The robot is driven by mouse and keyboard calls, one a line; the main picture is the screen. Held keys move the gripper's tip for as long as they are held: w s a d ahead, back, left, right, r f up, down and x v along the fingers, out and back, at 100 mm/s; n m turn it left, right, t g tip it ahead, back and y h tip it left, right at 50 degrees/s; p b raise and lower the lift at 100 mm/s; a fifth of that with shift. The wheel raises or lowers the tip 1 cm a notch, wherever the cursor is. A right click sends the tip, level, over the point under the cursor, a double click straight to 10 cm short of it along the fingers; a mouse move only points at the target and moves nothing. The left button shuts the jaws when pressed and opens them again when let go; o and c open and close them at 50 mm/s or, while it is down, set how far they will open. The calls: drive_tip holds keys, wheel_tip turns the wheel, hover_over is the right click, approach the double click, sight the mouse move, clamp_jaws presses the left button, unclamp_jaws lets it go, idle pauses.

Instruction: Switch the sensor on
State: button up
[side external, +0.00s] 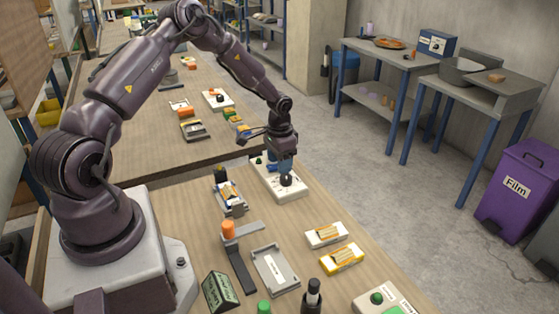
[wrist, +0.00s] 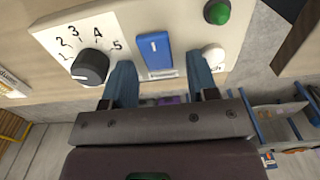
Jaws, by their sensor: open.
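A white control box (side external: 290,194) stands on the near table under my gripper (side external: 285,166). In the wrist view, its panel (wrist: 120,27) carries a black dial (wrist: 90,67) numbered 1 to 5, a blue rocker switch (wrist: 154,51) marked "1", a green round button or lamp (wrist: 217,12) and a white round knob (wrist: 214,57). My gripper (wrist: 160,72) is open and empty, its blue fingers spread on either side of the blue switch's lower end. I cannot tell whether they touch the panel. A label below the switch is partly hidden and unreadable.
An orange-topped tape stand (side external: 240,255), a grey tray (side external: 276,269), yellow-and-white boxes (side external: 342,259) and a dark bottle (side external: 312,297) stand nearer the camera. Another box with a green button (side external: 377,298) is at the front right.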

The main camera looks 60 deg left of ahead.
sight(274, 167)
drive_tip(key=shift+c, duration=0.2)
drive_tip(key=c, duration=0.9)
drive_tip(key=shift+s+r+t, duration=0.1)
drive_tip(key=shift+s+t, duration=0.05)
drive_tip(key=shift+t, duration=0.55)
drive_tip(key=o, duration=0.9)
drive_tip(key=shift+o, duration=0.2)
drive_tip(key=shift+r, duration=0.1)
wheel_tip(274, 167, up, 13)
drive_tip(key=s, duration=0.1)
drive_tip(key=shift+s, duration=0.3)
